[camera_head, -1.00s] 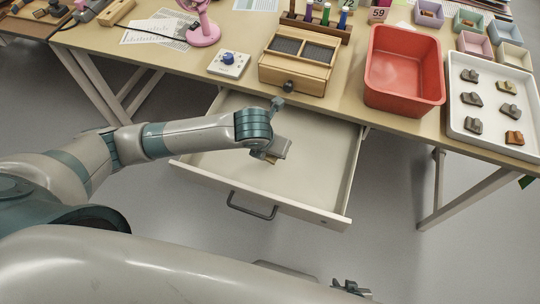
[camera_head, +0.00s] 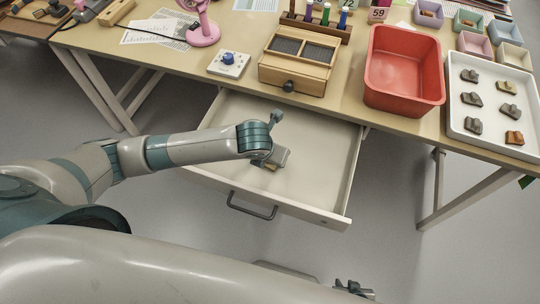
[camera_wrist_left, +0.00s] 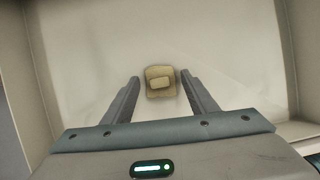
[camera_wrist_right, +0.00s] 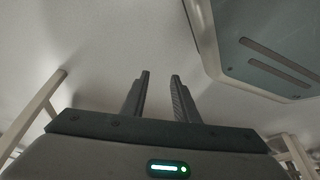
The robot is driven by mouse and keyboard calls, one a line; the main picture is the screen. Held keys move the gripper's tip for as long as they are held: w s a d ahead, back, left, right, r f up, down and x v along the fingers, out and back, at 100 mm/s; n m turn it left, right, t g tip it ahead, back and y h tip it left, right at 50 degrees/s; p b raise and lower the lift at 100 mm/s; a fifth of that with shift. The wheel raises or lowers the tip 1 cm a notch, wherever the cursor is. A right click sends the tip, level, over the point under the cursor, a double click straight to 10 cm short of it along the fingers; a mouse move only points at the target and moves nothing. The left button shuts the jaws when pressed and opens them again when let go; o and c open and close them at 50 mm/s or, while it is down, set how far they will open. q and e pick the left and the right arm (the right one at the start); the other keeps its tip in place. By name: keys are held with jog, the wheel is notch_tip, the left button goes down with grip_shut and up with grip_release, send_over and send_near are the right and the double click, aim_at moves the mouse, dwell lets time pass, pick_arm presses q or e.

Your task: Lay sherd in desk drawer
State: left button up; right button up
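The desk drawer (camera_head: 322,155) is pulled out, with pale inner walls and floor and a dark handle. My left gripper (camera_head: 273,164) is inside the drawer's outline, pointing down. In the left wrist view a small tan sherd (camera_wrist_left: 160,83) with a lighter raised block lies on or just above the drawer floor (camera_wrist_left: 85,50). It sits between the tips of my open left fingers (camera_wrist_left: 161,76), with a gap on each side. In the head view the hand largely hides the sherd. My right gripper (camera_wrist_right: 160,77) is open and empty; it also shows at the bottom of the head view (camera_head: 352,288).
A white tray (camera_head: 456,142) with several sherds stands at the desk's right, beside an empty red bin (camera_head: 404,98). A wooden box (camera_head: 296,78) with a knob stands above the drawer. The rest of the drawer floor is clear.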

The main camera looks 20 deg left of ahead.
pick_arm(q)
jog(key=shift+r, duration=0.2)
jog(key=v, duration=1.1)
jog(key=shift+r+p, duration=0.35)
jog(key=shift+p, duration=0.1)
pick_arm(e)
jog(key=shift+w+a+r+t, duration=0.15)
jog(key=shift+w+a, duration=0.15)
jog(key=shift+a, duration=0.25)
jog(key=shift+w+a+r+t, duration=0.15)
jog(key=shift+w+a, duration=0.1)
jog(key=shift+a, duration=0.25)
